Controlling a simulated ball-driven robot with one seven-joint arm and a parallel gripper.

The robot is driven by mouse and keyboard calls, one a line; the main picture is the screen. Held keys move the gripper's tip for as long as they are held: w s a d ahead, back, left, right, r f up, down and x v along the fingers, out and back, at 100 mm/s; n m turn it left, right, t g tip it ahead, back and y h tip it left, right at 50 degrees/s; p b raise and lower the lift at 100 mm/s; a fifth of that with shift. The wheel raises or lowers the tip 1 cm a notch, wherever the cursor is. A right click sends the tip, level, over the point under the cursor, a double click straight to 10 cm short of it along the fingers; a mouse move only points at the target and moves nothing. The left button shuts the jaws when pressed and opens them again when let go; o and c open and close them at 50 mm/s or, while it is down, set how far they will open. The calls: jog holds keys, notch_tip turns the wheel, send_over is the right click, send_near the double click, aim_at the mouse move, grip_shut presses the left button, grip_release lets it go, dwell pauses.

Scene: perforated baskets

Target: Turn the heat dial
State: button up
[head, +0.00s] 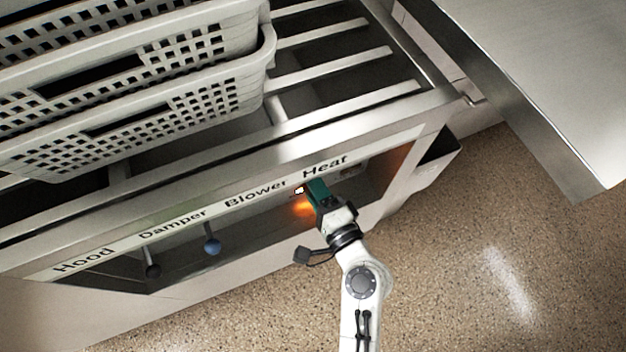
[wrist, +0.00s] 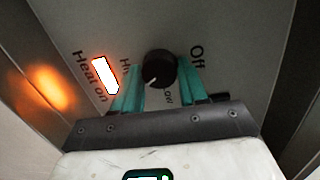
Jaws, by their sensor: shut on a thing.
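The heat dial (wrist: 158,68) is a round black knob with a white pointer line, on a light panel in the wrist view. My gripper (wrist: 157,78) has its two green fingers on either side of the dial and is shut on it. "Off" is printed right of the dial, and "Heat on" is printed at the left beside a glowing white-orange light (wrist: 105,76). In the head view my gripper (head: 314,190) reaches into the recess under the "Heat" label and hides the dial.
Black (head: 152,270) and blue (head: 212,245) ball-ended levers stand in the recess under "Hood" and "Damper". Perforated grey baskets (head: 140,125) sit on the slatted rack above. A metal table (head: 540,110) stands at the right. Speckled floor (head: 450,260) is open at lower right.

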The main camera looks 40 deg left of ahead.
jog(key=m+p, duration=0.1)
jog(key=m, duration=0.4)
jog(key=shift+f+m+y+p, duration=0.15)
jog(key=shift+m+y+p, duration=0.15)
jog(key=shift+y, duration=0.1)
dwell(0.4)
jog(key=o, duration=1.1)
jog(key=shift+c, duration=0.2)
jog(key=shift+d, duration=0.2)
jog(key=v, duration=1)
jog(key=shift+s+d+p, duration=0.15)
jog(key=shift+d+p, duration=0.1)
jog(key=shift+p, duration=0.1)
